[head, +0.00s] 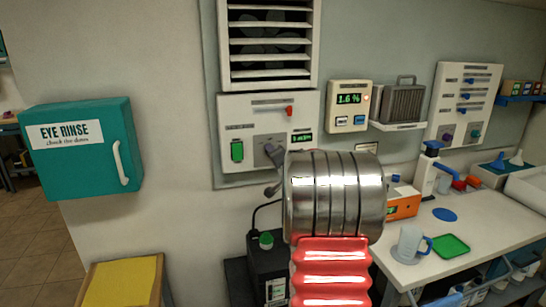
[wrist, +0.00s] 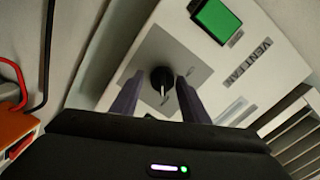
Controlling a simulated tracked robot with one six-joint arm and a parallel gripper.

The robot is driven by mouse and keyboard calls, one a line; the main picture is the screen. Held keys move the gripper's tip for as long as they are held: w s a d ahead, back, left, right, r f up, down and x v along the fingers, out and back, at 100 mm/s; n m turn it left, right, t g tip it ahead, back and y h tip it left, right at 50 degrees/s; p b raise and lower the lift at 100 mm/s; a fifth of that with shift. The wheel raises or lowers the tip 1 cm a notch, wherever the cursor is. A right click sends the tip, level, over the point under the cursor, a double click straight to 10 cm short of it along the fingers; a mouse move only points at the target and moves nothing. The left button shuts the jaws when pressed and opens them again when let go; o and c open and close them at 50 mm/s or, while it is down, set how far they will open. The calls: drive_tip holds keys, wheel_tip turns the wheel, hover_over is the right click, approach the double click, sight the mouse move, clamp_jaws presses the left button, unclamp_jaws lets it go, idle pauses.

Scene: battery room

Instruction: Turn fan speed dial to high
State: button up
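The fan speed dial (wrist: 162,78) is a small black knob with a pale pointer line, on a grey plate of the white vent fan panel (wrist: 225,65). My gripper (wrist: 160,77) is open in the wrist view, with one finger on each side of the dial. A gap shows on the left of the knob; the right finger is closer, and I cannot tell whether it touches. In the head view my gripper (head: 274,156) is in front of the panel (head: 255,110) and hides the dial. A green switch (head: 237,151) is left of it.
A red-handled slider (head: 289,111) and a small display (head: 302,137) are near my gripper on the panel. A louvred vent (head: 268,45) is above. A teal eye rinse box (head: 85,150) hangs at left. A cluttered white bench (head: 470,232) stands at right.

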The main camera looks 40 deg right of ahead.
drive_tip(key=shift+o, duration=0.9)
drive_tip(key=shift+a, duration=0.1)
drive_tip(key=shift+r, duration=0.1)
drive_tip(key=v, duration=1.3)
drive_tip(key=shift+s+a, duration=0.15)
drive_tip(key=shift+s, duration=0.15)
drive_tip(key=shift+s, duration=0.1)
